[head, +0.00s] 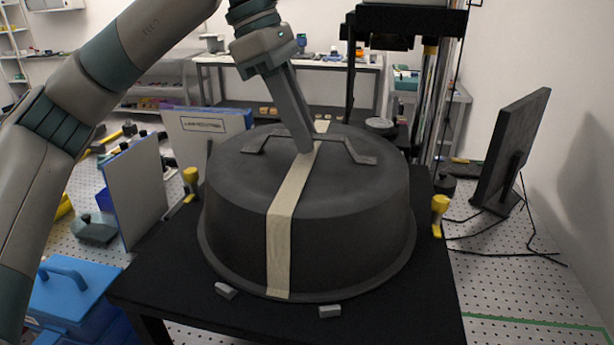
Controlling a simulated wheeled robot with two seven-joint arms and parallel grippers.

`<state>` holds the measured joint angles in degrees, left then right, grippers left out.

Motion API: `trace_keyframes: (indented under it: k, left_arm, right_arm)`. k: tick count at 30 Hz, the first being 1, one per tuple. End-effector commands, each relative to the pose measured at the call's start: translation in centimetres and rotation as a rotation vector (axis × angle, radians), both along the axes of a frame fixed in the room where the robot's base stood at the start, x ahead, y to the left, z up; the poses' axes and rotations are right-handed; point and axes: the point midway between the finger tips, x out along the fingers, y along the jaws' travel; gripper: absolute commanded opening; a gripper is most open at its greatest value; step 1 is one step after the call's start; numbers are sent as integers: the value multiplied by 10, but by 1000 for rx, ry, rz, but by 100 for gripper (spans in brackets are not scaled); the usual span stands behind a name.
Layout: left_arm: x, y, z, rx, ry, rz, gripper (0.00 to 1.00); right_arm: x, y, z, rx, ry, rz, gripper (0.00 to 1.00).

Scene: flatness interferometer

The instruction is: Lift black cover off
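The black cover (340,240) is a wide round dome with a flared rim, sitting on a black table (190,285). A beige strip (279,235) runs over its top and down its front. My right gripper is out of view.
Yellow-topped posts stand left (190,180) and right (438,212) of the cover. Small grey blocks (329,311) lie before its rim. A monitor (505,145) stands at right, a dark frame (433,90) behind, and a blue box (75,290) at lower left.

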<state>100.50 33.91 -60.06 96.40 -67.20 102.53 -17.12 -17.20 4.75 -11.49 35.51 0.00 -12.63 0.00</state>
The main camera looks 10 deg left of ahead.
Motion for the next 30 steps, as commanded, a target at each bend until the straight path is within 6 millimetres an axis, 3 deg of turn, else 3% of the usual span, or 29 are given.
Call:
trace_keyframes:
  k: [30]
  left_arm:
    - [0, 0, 0, 0, -1, 1, 0]
  right_arm:
    - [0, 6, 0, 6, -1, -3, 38]
